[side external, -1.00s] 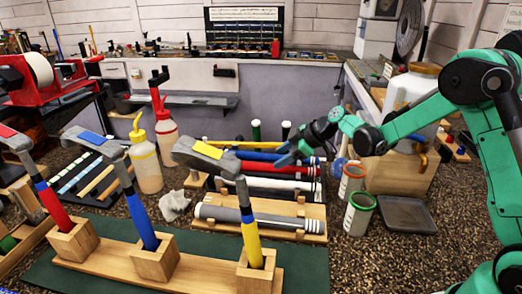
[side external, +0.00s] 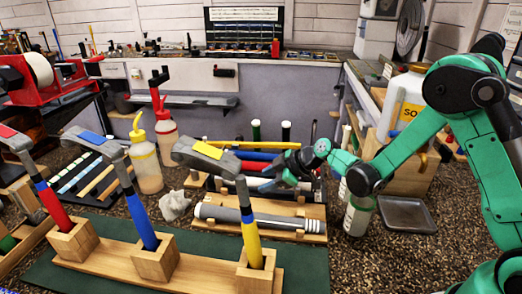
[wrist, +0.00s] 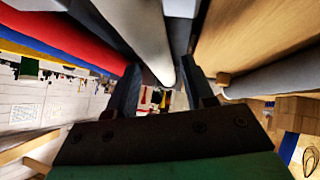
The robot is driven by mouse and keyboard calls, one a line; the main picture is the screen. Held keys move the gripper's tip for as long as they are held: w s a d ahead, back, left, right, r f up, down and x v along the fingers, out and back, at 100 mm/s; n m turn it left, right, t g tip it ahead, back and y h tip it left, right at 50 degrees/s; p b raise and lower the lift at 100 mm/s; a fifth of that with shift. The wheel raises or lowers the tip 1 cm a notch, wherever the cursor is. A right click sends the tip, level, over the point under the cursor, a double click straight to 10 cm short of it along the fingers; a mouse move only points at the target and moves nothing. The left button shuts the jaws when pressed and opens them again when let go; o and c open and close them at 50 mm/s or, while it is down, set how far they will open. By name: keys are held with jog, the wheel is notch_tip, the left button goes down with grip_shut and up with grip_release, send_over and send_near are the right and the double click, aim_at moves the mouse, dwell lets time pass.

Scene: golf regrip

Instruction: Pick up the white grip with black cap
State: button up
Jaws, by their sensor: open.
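A white grip (side external: 254,182) lies in the wooden rack beyond the grey grip (side external: 270,218), in the side view. My arm partly covers it, and I cannot make out its black cap clearly. My gripper (side external: 270,176) is low over the rack, near the white grip. In the wrist view a whitish grip (wrist: 145,35) runs toward the gap between the open fingers of my gripper (wrist: 166,85). I cannot tell whether the fingers touch it.
Red (side external: 256,156) and blue (side external: 268,145) grips lie farther back in the rack. Three hammers stand in a wooden block (side external: 190,272) in front. Squeeze bottles (side external: 146,160) stand left.

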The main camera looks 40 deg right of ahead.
jog(key=shift+w+a+f, duration=0.25)
jog(key=shift+w+f, duration=0.2)
jog(key=shift+f, duration=0.05)
grip_shut()
jog(key=shift+r, duration=0.15)
notch_tip(320, 180, up, 19)
send_over(264, 181)
jog(key=s+a, duration=0.1)
jog(key=a, duration=0.1)
notch_tip(264, 181, down, 5)
jog(key=s+a+f, duration=0.1)
jog(key=s+f, duration=0.2)
jog(key=f, duration=0.3)
jog(key=shift+s+a, duration=0.15)
jog(key=shift+a, duration=0.15)
jog(key=shift+f, duration=0.1)
